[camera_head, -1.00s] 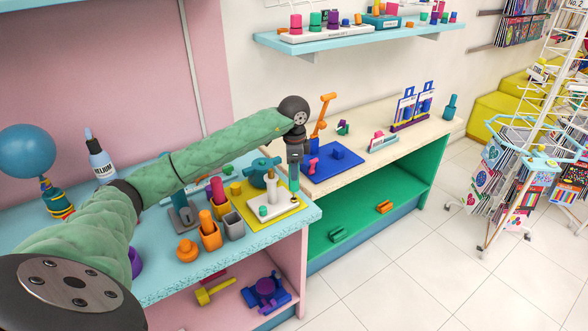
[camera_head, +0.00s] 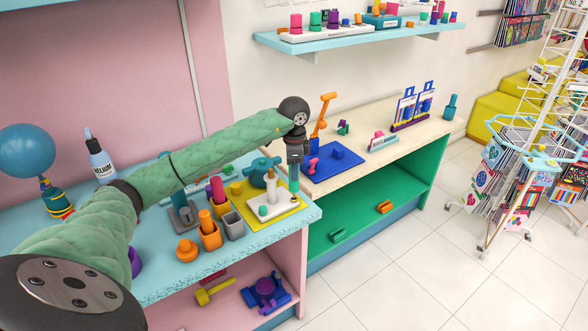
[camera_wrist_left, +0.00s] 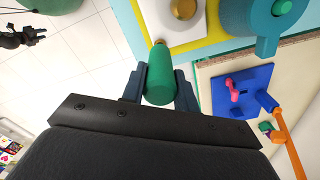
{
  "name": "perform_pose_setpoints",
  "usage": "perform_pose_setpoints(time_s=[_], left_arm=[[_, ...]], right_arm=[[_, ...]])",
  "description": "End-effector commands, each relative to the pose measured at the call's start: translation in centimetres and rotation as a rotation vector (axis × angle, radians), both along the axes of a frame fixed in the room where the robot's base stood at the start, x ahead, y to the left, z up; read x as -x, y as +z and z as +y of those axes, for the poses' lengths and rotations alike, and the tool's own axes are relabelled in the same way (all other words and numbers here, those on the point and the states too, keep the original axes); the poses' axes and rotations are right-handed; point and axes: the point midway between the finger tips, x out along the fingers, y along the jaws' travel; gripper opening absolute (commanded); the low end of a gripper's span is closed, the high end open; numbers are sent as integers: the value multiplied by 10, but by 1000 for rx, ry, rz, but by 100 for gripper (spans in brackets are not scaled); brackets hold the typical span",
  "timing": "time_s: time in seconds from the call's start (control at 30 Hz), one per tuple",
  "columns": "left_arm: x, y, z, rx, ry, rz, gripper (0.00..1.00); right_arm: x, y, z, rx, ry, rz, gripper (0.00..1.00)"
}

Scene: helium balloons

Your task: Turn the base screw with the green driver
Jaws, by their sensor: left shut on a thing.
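My left gripper (camera_head: 294,164) is shut on the green driver (camera_head: 294,183) and holds it upright, pointing down over the right corner of the white pump base (camera_head: 262,210). In the left wrist view the driver (camera_wrist_left: 160,80) sits between the two dark fingers (camera_wrist_left: 159,90), and its tip meets the corner of the white base (camera_wrist_left: 151,32). The base screw is hidden under the tip. I cannot tell whether the tip sits in it. A dark gripper at the left of the wrist view (camera_wrist_left: 35,36), apparently my right one, is small and empty over the floor.
The base lies on a yellow mat (camera_head: 290,213) near the blue table's right corner. Orange and grey cups (camera_head: 233,228) stand to the left. A blue board (camera_head: 335,160) lies on the cream counter beyond.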

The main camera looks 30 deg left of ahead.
Motion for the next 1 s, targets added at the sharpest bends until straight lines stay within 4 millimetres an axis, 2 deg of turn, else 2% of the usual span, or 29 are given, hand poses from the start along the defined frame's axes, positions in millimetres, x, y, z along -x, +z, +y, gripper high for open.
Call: perform_pose_setpoints(time_s=[1.0], left_arm=[[0,-15,0,-1,-13,-1,0]], right_arm=[[0,-10,0,0,0,0,36]])
